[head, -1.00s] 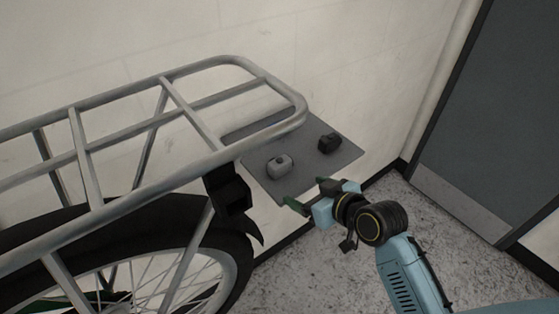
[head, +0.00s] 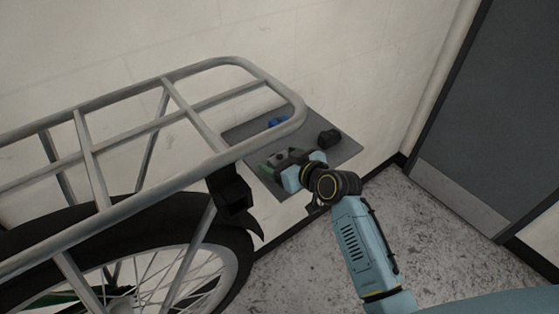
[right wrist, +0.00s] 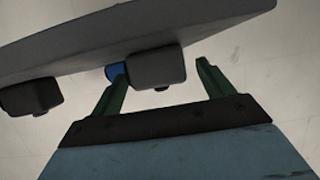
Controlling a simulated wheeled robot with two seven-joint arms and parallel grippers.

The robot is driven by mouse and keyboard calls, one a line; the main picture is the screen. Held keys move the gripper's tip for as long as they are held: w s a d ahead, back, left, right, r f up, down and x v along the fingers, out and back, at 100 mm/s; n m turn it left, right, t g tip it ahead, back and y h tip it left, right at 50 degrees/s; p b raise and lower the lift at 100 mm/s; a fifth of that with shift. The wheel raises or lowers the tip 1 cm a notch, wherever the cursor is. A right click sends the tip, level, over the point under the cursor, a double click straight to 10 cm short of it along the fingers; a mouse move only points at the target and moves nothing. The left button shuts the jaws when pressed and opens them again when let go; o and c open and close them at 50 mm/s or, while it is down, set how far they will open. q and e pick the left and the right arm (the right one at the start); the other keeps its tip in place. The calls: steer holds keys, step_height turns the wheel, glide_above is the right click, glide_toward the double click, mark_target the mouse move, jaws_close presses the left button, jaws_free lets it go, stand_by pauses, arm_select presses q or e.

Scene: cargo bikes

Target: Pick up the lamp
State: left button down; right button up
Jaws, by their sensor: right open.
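A small grey unit, which looks like the lamp (head: 279,157), sits on a grey plate (head: 345,152) beside the rack's end. In the right wrist view the lamp (right wrist: 155,67) is a rounded grey box between my green fingers. My right gripper (head: 281,162) is open around it; the wrist view also shows the gripper (right wrist: 162,72). There is a gap on the right finger's side; contact on the left cannot be told. In the head view the gripper partly hides the lamp. My left gripper is not in view.
A black unit (head: 329,138) sits on the plate right of the lamp. A small blue thing (head: 278,122) lies behind, near the rack rail. The silver bike rack (head: 172,93) and rear wheel (head: 185,270) fill the left. A wall stands behind; floor is clear at right.

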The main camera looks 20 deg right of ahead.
mark_target(276, 157)
steer(key=shift+x, duration=1.5)
steer(key=c, duration=1.1)
